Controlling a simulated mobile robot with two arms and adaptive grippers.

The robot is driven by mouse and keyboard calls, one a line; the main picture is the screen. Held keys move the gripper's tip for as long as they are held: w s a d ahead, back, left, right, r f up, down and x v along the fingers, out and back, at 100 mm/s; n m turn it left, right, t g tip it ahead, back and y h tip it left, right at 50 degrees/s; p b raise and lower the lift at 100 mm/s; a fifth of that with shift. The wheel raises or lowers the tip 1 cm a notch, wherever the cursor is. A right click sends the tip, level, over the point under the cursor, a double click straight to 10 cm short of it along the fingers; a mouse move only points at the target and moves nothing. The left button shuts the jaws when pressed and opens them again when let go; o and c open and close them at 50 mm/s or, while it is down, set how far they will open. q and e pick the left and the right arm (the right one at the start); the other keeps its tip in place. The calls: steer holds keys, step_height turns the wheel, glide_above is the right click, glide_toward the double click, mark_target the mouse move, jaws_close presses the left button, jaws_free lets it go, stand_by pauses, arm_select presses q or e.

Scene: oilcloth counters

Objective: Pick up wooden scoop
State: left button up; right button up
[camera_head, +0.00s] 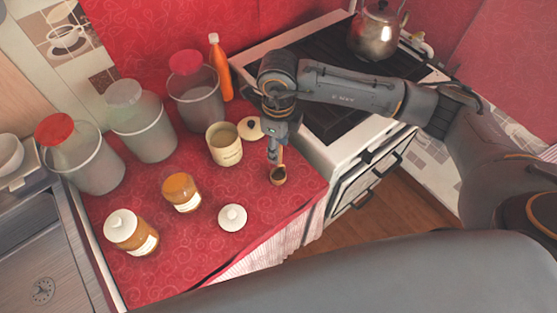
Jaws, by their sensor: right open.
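The wooden scoop (278,176) is small and brown, with a dark hollow bowl. It shows near the right edge of the red counter (200,255). My right gripper (274,158) points down directly above and against the scoop in the picture, around where its handle rises. Its fingers are small here and partly hide the handle; it is open. I cannot tell whether the fingers touch the scoop. My left gripper is not in view.
A cream jar (226,150) and a round lid (250,129) stand just behind and left of the gripper. A white lid (232,217), honey-coloured jar (182,192) and lidded jar (130,232) are farther left. The stove (345,155) with a kettle (376,35) borders the right.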

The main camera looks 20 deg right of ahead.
step_height(320, 180, down, 4)
steer(key=shift+f+p, duration=0.1)
steer(key=shift+p, duration=1)
steer(key=shift+f, duration=0.6)
steer(key=shift+w, duration=0.1)
jaws_close()
